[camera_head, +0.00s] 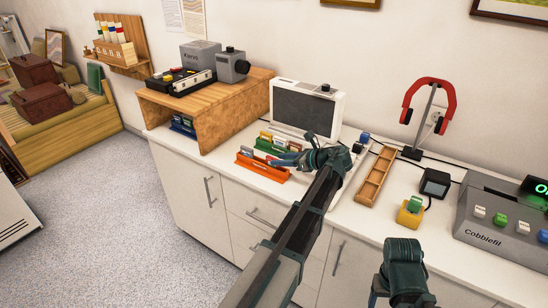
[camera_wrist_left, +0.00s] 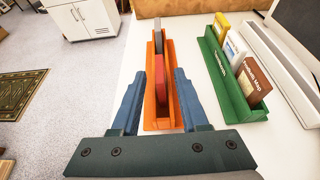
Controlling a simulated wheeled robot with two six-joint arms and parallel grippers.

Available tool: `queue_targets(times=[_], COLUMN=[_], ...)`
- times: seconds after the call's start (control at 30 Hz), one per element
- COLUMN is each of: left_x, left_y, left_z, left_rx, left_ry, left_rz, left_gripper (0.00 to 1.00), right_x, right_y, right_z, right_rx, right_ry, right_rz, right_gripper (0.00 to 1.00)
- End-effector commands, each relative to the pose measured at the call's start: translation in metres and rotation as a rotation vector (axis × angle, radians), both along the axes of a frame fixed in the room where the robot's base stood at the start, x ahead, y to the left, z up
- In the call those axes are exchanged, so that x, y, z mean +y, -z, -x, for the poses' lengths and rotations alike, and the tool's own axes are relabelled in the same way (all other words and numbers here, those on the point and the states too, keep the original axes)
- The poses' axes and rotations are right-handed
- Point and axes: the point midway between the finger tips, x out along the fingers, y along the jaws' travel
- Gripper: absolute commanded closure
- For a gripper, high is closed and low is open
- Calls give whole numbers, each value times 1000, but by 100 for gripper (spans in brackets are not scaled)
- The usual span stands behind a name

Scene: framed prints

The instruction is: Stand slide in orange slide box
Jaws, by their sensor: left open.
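The orange slide box (camera_head: 262,170) lies near the counter's front edge; in the left wrist view the long orange box (camera_wrist_left: 172,112) runs away from me. A red slide (camera_wrist_left: 164,95) stands upright in it, with a grey slide (camera_wrist_left: 158,45) beyond. My left gripper (camera_wrist_left: 159,75) is open, its blue fingers on either side of the box and the red slide. I see no clear contact. In the head view my left gripper (camera_head: 285,159) reaches over the box's right end. Part of my right arm (camera_head: 404,270) shows at the bottom; its fingertips are hidden.
A green slide box (camera_wrist_left: 238,98) with several slides stands beside the orange one. A white-framed screen (camera_head: 308,108) stands behind. A wooden shelf (camera_head: 240,108) is at left.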

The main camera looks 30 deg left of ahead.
Motion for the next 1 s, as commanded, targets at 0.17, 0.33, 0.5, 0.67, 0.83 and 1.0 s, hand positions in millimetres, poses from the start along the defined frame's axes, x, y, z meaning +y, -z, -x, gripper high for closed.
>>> queue_targets(times=[0.17,0.33,0.5,0.67,0.83,1.0], left_x=[-36,-60,-73,-76,-76,-76], left_y=[-19,-28,-32,-32,-32,-32], left_z=[2,4,6,6,6,6], left_rx=[-1,-1,-1,-1,-1,-1], left_ry=[3,2,1,0,0,0], left_rz=[0,0,0,0,0,0], left_gripper=[56,56,56,56,56,56], right_x=[0,0,0,0,0,0], right_y=[-19,-28,-32,-32,-32,-32], right_z=[0,0,0,0,0,0], right_rx=[0,0,0,0,0,0], right_ry=[0,0,0,0,0,0], right_rz=[0,0,0,0,0,0], right_gripper=[32,32,32,32,32,32])
